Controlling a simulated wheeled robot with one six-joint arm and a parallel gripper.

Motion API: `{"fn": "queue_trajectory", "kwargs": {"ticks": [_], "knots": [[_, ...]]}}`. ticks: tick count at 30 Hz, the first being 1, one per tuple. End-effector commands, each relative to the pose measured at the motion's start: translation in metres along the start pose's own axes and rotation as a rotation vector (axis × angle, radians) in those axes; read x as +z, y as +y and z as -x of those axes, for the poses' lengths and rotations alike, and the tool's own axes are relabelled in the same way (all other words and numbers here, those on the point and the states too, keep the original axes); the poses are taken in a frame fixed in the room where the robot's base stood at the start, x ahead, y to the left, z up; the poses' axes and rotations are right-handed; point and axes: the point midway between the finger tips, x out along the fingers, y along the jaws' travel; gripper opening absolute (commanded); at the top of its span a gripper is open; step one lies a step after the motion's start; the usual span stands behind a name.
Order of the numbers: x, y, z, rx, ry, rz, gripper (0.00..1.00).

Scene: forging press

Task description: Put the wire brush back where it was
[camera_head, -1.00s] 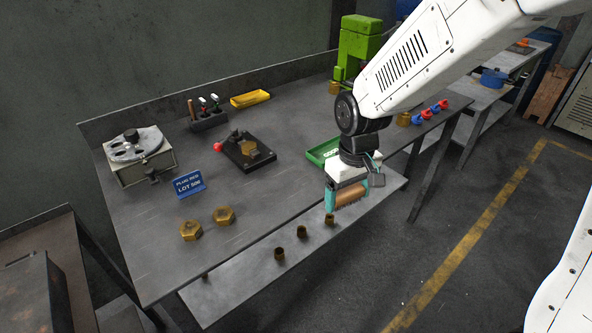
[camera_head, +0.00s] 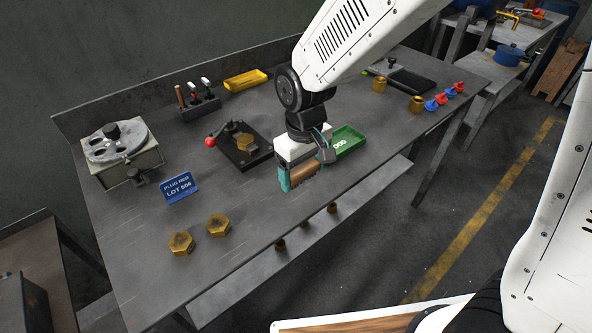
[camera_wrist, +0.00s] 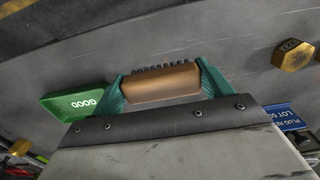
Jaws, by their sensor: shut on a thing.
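The wire brush (camera_head: 304,172) has a brown wooden back. In the wrist view the brush (camera_wrist: 160,84) lies crosswise between the teal fingers, with a row of dark bristles along its far side. My gripper (camera_head: 300,176) is shut on it. In the head view the gripper hangs over the front part of the workbench, just left of the green tray and right of the dark fixture. I cannot tell how high the brush is above the bench top. The fingers also show in the wrist view (camera_wrist: 160,88).
The green GOOD tray (camera_head: 346,142) is close by. A dark fixture (camera_head: 262,158) with a red knob holds a brass hex plug. A blue sign (camera_head: 180,187), two brass plugs (camera_head: 218,225), a tool rack (camera_head: 199,109) and a yellow tray (camera_head: 246,79) stand on the bench (camera_head: 140,245).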

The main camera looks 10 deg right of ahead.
Motion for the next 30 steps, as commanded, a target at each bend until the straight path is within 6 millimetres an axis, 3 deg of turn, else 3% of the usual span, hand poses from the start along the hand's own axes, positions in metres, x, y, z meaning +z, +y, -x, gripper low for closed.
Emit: {"fn": "queue_trajectory", "kwargs": {"ticks": [5, 12, 23, 24, 26, 30], "knots": [[-0.003, 0.0, -0.005, 0.0, -0.003, -0.004, 0.6], [-0.004, -0.002, -0.035, 0.0, -0.002, -0.001, 0.6], [-0.004, -0.003, -0.039, 0.0, -0.001, 0.002, 0.6], [-0.004, -0.003, -0.039, 0.0, -0.001, 0.002, 0.83], [-0.004, -0.003, -0.039, 0.0, -0.001, 0.002, 1.0], [-0.004, -0.003, -0.039, 0.0, -0.001, 0.002, 1.0]]}}
